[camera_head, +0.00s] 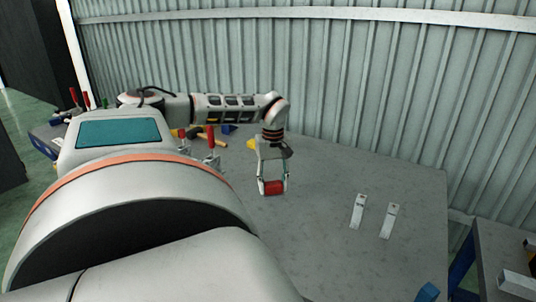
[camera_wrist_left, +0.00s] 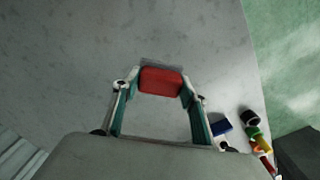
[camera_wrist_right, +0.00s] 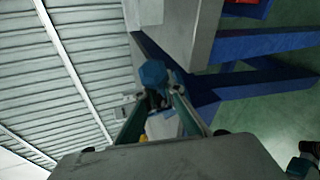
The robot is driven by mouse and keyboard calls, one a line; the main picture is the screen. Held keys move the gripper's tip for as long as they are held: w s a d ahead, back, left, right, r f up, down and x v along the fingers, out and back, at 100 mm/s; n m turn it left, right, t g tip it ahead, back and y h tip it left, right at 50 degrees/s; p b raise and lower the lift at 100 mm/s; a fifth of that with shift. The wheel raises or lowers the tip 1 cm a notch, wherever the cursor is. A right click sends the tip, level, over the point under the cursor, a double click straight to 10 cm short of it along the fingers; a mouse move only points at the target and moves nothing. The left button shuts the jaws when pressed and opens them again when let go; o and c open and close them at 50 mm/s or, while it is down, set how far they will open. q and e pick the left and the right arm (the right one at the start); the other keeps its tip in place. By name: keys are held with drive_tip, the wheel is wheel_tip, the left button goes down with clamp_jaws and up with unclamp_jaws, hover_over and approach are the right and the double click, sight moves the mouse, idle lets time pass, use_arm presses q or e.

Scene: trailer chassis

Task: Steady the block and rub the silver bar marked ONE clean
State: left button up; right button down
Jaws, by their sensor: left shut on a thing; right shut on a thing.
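A red block (camera_head: 273,187) is between the fingers of my left gripper (camera_head: 272,178), at or just above the grey table top. In the left wrist view the red block (camera_wrist_left: 161,80) spans both fingertips. Two silver bars, one on the left (camera_head: 357,212) and one on the right (camera_head: 389,221), lie apart on the table, right of the block. Their markings are too small to read. My right gripper (camera_wrist_right: 158,93) is shut on a blue piece (camera_wrist_right: 152,73); a blue piece (camera_head: 427,292) also shows at the bottom edge of the head view.
The grey table (camera_head: 330,175) is clear around the bars. Coloured tools and blocks (camera_head: 210,138) lie at its far left, partly behind my left arm. A corrugated wall (camera_head: 300,90) stands behind. A second bench (camera_head: 500,255) with small items stands at the right.

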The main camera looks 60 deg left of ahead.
use_arm(q)
drive_tip(key=shift+w, duration=0.7)
drive_tip(key=shift+r, duration=0.1)
drive_tip(key=shift+r, duration=2.9)
drive_tip(key=shift+r, duration=1.5)
